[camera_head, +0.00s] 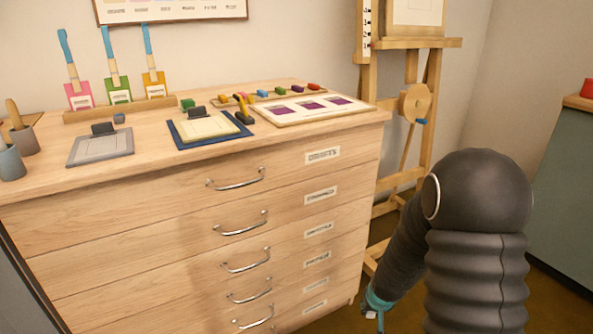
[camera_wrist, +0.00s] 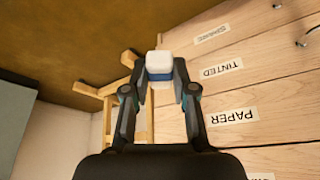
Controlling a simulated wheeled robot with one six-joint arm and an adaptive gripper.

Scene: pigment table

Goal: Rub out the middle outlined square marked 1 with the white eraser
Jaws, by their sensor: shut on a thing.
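My gripper (camera_wrist: 159,74) is shut on the white eraser (camera_wrist: 159,60), which has a blue band, in the wrist view. In the head view my gripper (camera_head: 376,302) hangs low in front of the drawer cabinet's right side, well below its top; the eraser cannot be made out there. A white sheet (camera_head: 290,119) with three purple-filled squares lies on the cabinet top at the right. The middle square (camera_head: 308,105) is purple; its number is too small to read. My gripper is apart from the sheet.
The wooden drawer cabinet (camera_head: 190,220) has projecting metal handles. A blue clipboard (camera_head: 180,140) and grey board (camera_head: 90,155) lie left of the sheet, with a row of colored blocks (camera_head: 262,94) behind it. An easel (camera_head: 432,110) stands behind right.

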